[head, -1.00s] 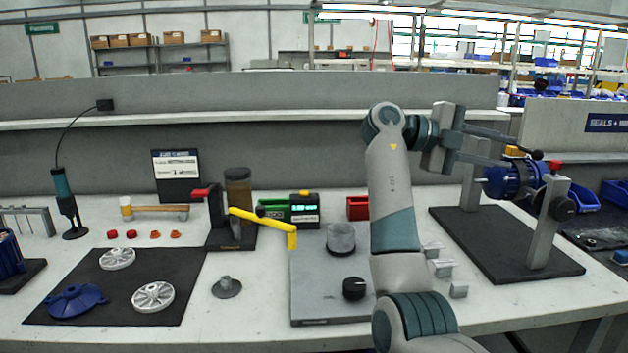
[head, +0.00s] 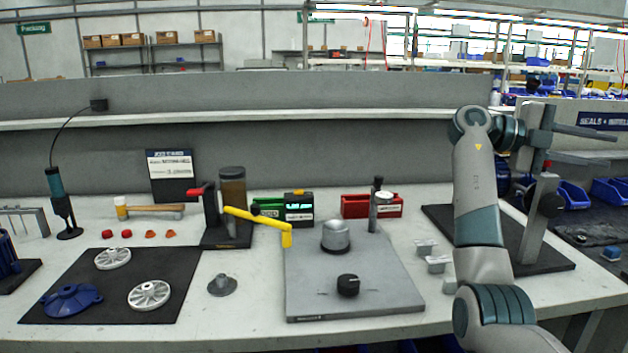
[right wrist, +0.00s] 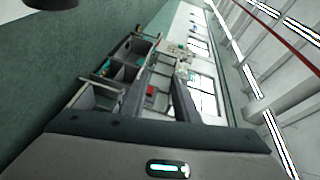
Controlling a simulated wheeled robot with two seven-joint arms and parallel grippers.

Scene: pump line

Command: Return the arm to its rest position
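My right arm rises at the right of the head view, bent at the elbow. Its right gripper (head: 612,149) points right, with its two fingers apart and nothing between them. It is above the pump stand (head: 540,220) and the black mat at the bench's right end. The arm hides part of the stand and most of the blue pump body. In the right wrist view the gripper's dark fingers (right wrist: 160,97) also stand apart, with only distant shelving beyond. My left gripper is not in view.
The bench (head: 240,315) holds a grey plate (head: 390,290) with a metal dome and black knob, a yellow-armed press (head: 258,220), and a black mat (head: 100,320) with pump parts. Small grey blocks (head: 437,263) sit beside my arm. A raised shelf (head: 300,113) runs behind.

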